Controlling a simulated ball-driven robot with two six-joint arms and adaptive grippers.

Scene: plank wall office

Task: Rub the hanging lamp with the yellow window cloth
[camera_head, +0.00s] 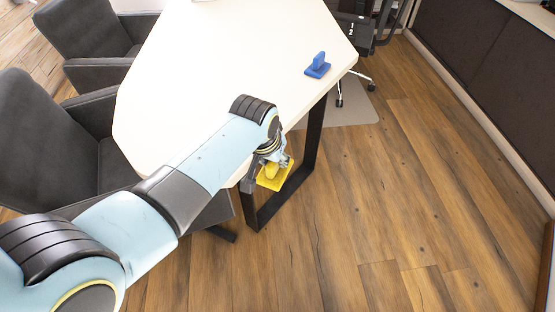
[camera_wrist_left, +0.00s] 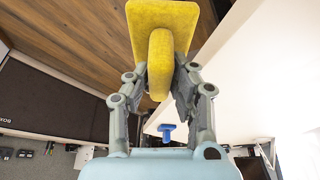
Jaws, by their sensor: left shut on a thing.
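My left gripper (camera_head: 272,165) is shut on the yellow window cloth (camera_head: 276,175), beside the near right edge of the white table. In the left wrist view the yellow cloth (camera_wrist_left: 162,28) shows as a flat pad with a raised grip, and the fingers of my left gripper (camera_wrist_left: 160,78) close on that grip from both sides. The hanging lamp is not in either view. My right gripper is not in view.
A white table (camera_head: 210,70) fills the middle, with a blue handled block (camera_head: 318,66) near its right edge. Dark chairs (camera_head: 50,135) stand on the left. Wooden floor (camera_head: 400,200) is open at right, before a dark low wall (camera_head: 490,60).

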